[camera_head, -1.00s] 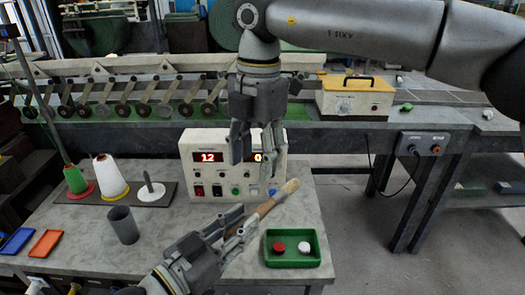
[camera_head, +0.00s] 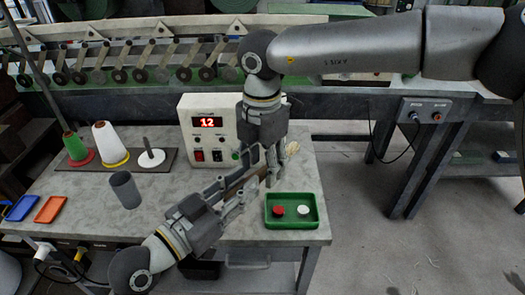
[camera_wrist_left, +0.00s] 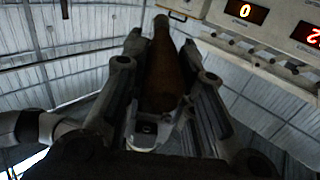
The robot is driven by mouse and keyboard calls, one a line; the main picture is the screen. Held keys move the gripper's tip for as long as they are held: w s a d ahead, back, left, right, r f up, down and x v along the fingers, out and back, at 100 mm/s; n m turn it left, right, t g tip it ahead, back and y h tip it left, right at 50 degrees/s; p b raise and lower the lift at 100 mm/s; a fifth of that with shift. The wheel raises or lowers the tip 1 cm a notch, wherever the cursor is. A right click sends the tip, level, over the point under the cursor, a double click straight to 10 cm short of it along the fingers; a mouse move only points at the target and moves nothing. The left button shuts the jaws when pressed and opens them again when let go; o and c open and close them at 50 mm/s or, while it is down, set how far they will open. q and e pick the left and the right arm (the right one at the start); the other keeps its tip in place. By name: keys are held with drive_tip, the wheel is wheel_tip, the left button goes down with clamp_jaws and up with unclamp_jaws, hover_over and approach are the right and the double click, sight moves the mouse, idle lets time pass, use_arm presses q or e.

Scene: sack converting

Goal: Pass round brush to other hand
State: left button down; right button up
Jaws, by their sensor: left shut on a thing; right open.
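In the left wrist view the brown handle (camera_wrist_left: 164,78) stands between the left fingers. My right gripper (camera_head: 267,168) points down from above, open, with its fingers close around or beside the brush; I cannot tell whether they touch it.
A green tray (camera_head: 291,224) with a red and a white round piece sits just right of the grippers. A control box (camera_head: 205,153) stands behind them. A grey cup (camera_head: 125,189), thread cones (camera_head: 110,146) and small blue and orange trays (camera_head: 50,209) are to the left.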

drive_tip(key=shift+f, duration=0.1)
drive_tip(key=c, duration=1.1)
use_arm(q)
drive_tip(key=c, duration=1.1)
unclamp_jaws()
drive_tip(key=shift+c, duration=0.2)
use_arm(e)
clamp_jaws()
